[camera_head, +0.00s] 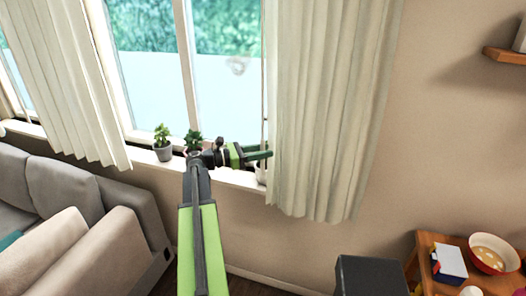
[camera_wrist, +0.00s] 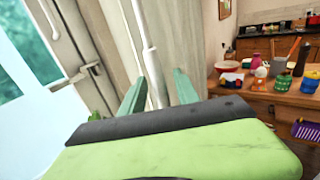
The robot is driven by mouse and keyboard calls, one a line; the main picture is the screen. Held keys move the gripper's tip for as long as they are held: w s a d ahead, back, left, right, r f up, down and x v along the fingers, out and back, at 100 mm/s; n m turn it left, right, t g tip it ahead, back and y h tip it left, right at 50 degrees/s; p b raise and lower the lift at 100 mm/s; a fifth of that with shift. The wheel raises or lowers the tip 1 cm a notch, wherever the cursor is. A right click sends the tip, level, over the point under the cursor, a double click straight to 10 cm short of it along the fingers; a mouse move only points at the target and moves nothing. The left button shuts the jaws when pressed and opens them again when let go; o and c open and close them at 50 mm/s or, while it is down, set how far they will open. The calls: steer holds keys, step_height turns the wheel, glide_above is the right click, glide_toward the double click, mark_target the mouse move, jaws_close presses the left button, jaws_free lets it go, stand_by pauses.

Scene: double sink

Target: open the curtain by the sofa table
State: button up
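A cream curtain (camera_head: 330,100) hangs at the right side of the window. A thin pale rod (camera_head: 264,75) hangs along its left edge. My gripper (camera_head: 270,154) is at that edge, just above the sill. In the wrist view the white rod (camera_wrist: 152,65) stands between the two green fingers of my gripper (camera_wrist: 160,92), which are spread apart with gaps beside the rod. The curtain's pale cloth (camera_wrist: 180,35) is behind the fingers. A second cream curtain (camera_head: 75,90) hangs left of the window, above the grey sofa (camera_head: 60,190).
Potted plants (camera_head: 162,150) stand on the window sill (camera_head: 235,178) left of my gripper. A wooden table (camera_head: 430,240) with a red-rimmed bowl (camera_head: 492,254) and other items is at the lower right. A wall shelf (camera_head: 505,55) is at the upper right.

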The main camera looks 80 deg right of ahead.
jaws_close()
stand_by(1.4)
